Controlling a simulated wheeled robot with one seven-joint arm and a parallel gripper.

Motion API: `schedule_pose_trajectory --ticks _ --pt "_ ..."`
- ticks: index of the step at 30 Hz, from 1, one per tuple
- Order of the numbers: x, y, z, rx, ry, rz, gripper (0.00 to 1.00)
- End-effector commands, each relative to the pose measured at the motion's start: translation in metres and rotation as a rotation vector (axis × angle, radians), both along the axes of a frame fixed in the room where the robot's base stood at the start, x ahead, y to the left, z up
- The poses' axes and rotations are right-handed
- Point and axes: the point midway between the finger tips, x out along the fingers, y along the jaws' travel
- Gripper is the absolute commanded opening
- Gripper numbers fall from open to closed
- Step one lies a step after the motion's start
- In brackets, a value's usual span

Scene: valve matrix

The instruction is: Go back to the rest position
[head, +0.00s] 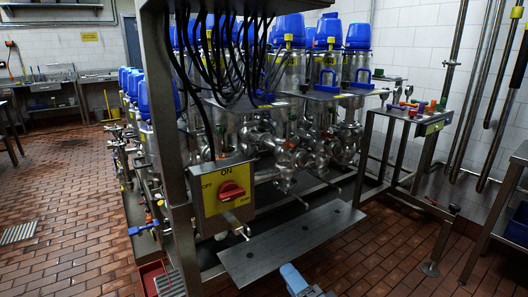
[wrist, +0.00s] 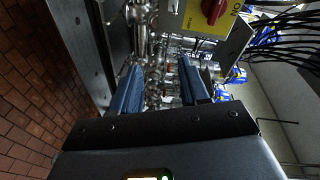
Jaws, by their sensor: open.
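My gripper (wrist: 160,85) shows in the wrist view with its two blue fingers apart and nothing between them. In the head view, a blue and grey part of my arm (head: 300,282) shows at the bottom edge, in front of the grey metal plate. The wrist view is turned on its side. It faces the valve matrix (wrist: 165,50), a cluster of steel valves and pipes, which lies beyond the fingers. The fingers touch nothing that I can see.
A yellow switch box (head: 222,192) with a red knob hangs on the steel frame; it also shows in the wrist view (wrist: 205,17). A grey step plate (head: 290,245) lies low in front of the valves. A steel stand (head: 415,122) is at the right. Open tiled floor (head: 60,200) lies left.

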Motion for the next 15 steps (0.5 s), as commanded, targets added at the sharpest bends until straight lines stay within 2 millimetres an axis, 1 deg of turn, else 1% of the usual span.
schedule_pose_trajectory --ticks 1,3,5,6,11,12,14,15 --pt "-0.022 -0.016 -0.016 -0.054 0.000 -0.024 0.45" --pt "-0.049 -0.035 -0.030 -0.131 -0.013 -0.055 0.45" --pt "-0.072 -0.049 -0.039 -0.197 -0.022 -0.077 0.45" --pt "-0.089 -0.059 -0.045 -0.242 -0.026 -0.091 0.45" --pt "-0.154 -0.093 -0.059 -0.421 -0.046 -0.138 0.45" --pt "-0.170 -0.100 -0.060 -0.466 -0.050 -0.147 0.45" --pt "-0.195 -0.111 -0.060 -0.534 -0.056 -0.159 0.45" --pt "-0.210 -0.117 -0.059 -0.578 -0.060 -0.166 0.45"
